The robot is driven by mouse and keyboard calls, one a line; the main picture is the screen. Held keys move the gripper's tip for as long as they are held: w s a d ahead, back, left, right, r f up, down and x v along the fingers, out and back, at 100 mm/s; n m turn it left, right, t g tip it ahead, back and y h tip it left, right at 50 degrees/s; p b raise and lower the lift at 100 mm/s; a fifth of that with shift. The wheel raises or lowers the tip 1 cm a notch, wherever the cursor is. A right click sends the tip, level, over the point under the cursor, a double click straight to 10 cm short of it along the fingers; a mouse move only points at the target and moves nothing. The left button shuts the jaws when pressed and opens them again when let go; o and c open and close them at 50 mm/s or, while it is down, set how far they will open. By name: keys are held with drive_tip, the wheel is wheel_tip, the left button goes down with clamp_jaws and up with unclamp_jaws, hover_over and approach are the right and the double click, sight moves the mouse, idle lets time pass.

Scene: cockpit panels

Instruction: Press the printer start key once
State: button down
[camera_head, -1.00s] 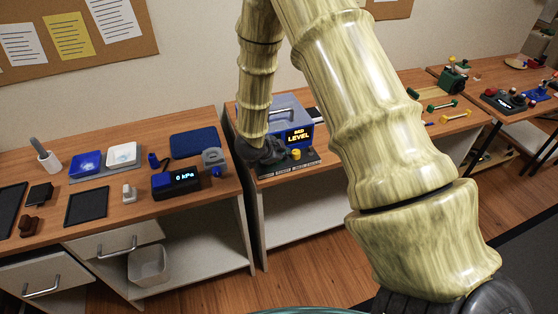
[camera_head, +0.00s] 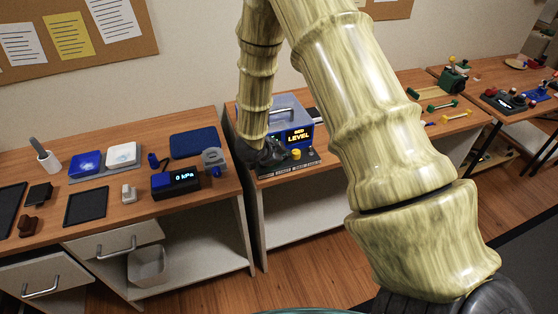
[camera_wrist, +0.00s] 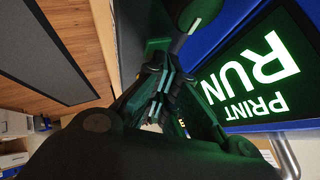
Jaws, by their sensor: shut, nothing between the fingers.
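The printer (camera_head: 290,108) is a blue-grey box with a top handle on the middle table. Its screen (camera_head: 299,136) reads "BED LEVEL" in orange in the head view. In the wrist view a close screen (camera_wrist: 258,68) reads "PRINT RUN" in white on green, turned over. My gripper (camera_head: 272,160) is at the left part of the printer's front, above its base strip. In the wrist view my gripper (camera_wrist: 158,108) has its dark fingers together, with nothing between them. I cannot make out the start key; the fingers may hide it. Contact cannot be told.
A yellow knob (camera_head: 296,154) sits on the printer's base right of my gripper. A pressure box (camera_head: 176,180) reading "0 kPa" and a clear-topped grey device (camera_head: 212,157) stand on the left table. A gap separates the two tables.

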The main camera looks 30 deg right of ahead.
sight(276, 133)
drive_tip(key=shift+r+p, duration=0.7)
drive_tip(key=shift+r, duration=0.15)
wheel_tip(276, 133, up, 5)
drive_tip(key=p, duration=0.3)
drive_tip(key=shift+p, duration=0.3)
idle(0.8)
